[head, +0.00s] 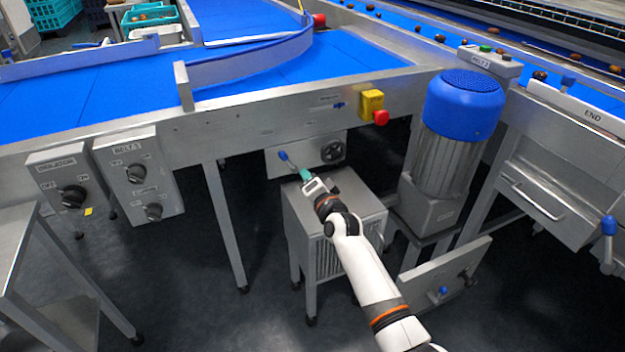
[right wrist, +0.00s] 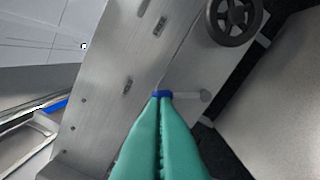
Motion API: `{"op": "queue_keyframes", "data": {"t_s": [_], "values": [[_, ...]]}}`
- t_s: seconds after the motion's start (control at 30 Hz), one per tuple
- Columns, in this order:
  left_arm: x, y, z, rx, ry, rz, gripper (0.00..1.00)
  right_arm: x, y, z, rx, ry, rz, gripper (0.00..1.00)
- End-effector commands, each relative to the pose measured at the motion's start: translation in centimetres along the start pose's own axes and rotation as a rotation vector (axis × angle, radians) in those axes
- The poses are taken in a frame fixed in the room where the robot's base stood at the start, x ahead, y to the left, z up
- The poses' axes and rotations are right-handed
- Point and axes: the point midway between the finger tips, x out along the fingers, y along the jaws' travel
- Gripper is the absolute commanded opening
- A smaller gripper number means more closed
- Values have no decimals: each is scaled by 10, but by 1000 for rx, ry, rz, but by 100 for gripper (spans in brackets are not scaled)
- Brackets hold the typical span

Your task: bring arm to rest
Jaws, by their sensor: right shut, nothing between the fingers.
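My right arm reaches in from the bottom right of the head view. Its gripper (head: 305,175) is over the grey cabinet under the belt, just in front of a lever with a blue knob (head: 283,156). In the right wrist view the green fingers (right wrist: 161,98) are pressed together and empty. I cannot tell whether the fingertips touch the knob. My left gripper is not in view.
A handwheel (head: 333,151) sits on the panel beside the lever. The blue belt (head: 110,85) runs above. A blue-capped motor (head: 463,105) stands close to the right of my arm. A yellow box with a red button (head: 373,106) is on the belt frame. Floor shows at the lower left.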

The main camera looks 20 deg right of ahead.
Motion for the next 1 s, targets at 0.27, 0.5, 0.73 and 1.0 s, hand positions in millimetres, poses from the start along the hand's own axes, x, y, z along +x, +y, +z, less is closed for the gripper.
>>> {"op": "queue_keyframes", "data": {"t_s": [0.27, 0.5, 0.73, 1.0], "values": [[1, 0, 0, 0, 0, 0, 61, 0, 0, 0, 0, 0, 0, 0], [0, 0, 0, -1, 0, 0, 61, -6, -4, -6, -20, 19, -12, 0], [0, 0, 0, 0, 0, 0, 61, -96, -47, -67, -305, 294, -178, 0], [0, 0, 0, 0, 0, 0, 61, -268, -84, -112, -708, 727, -416, 0]]}}
